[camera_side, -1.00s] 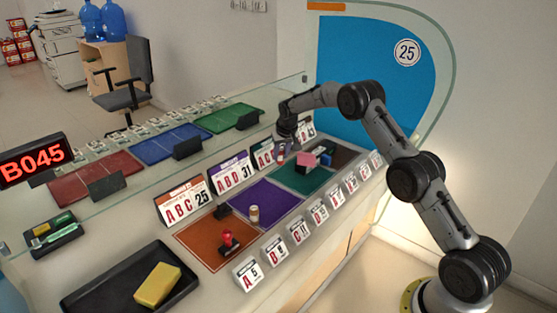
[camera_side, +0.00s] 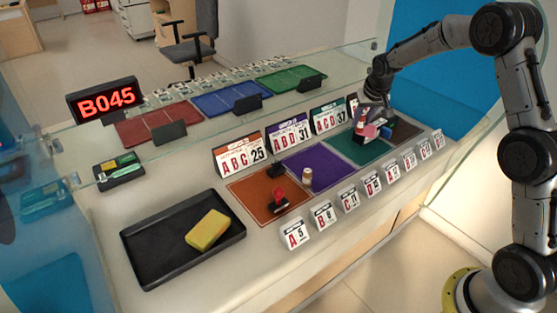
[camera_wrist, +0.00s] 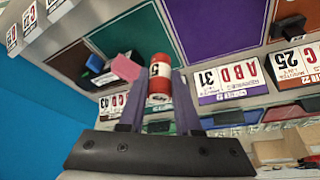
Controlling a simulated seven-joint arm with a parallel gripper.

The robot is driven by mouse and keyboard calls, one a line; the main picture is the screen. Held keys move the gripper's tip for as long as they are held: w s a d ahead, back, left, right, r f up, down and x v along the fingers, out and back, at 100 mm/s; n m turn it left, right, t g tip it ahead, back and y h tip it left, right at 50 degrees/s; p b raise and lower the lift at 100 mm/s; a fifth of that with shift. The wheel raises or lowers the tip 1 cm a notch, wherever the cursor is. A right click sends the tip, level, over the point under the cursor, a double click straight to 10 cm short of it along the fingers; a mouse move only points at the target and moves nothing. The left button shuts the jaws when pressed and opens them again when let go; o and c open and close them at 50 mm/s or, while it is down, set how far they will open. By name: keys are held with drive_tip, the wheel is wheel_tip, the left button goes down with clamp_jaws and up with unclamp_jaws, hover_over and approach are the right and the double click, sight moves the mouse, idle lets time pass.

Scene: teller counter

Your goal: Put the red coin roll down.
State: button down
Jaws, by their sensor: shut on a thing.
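The red coin roll (camera_wrist: 159,78), red with a white printed band, is between the fingers of my gripper (camera_wrist: 158,100) in the wrist view. My gripper is shut on it. In the side view, my gripper (camera_side: 364,112) points down at the back of the teal mat (camera_side: 345,152), with the roll (camera_side: 360,125) below it. The roll stands roughly upright there. I cannot tell whether its lower end touches the mat. A pink block (camera_side: 370,131) is close beside the roll; it also shows in the wrist view (camera_wrist: 126,67).
A blue and black object (camera_side: 386,131) is right of the pink block. A tan roll (camera_side: 307,177) stands on the purple mat (camera_side: 325,170). A red-handled stamp (camera_side: 279,200) is on the orange mat (camera_side: 250,196). Number signs (camera_side: 287,137) line the back. A black tray (camera_side: 150,270) holds a yellow sponge (camera_side: 208,230).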

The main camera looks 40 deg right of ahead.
drive_tip(key=shift+a+f+n, duration=0.1)
drive_tip(key=shift+a+n, duration=0.1)
drive_tip(key=shift+n, duration=0.2)
drive_tip(key=s+a+n+y, duration=0.25)
drive_tip(key=a+n, duration=0.55)
drive_tip(key=a, duration=2.4)
drive_tip(key=shift+t+y, duration=0.3)
drive_tip(key=shift+y, duration=0.15)
drive_tip(key=w+a+f, duration=0.1)
drive_tip(key=w+f, duration=0.2)
drive_tip(key=w, duration=0.1)
drive_tip(key=w+a+f, duration=0.2)
drive_tip(key=w+f, duration=0.1)
drive_tip(key=w, duration=0.2)
drive_tip(key=w+a+f, duration=0.1)
drive_tip(key=w+f, duration=0.1)
drive_tip(key=w, duration=0.2)
drive_tip(key=shift+w+a+f, duration=0.15)
drive_tip(key=shift+f, duration=0.25)
drive_tip(key=shift+w+f, duration=0.15)
drive_tip(key=shift+f, duration=1.65)
drive_tip(key=shift+f, duration=0.1)
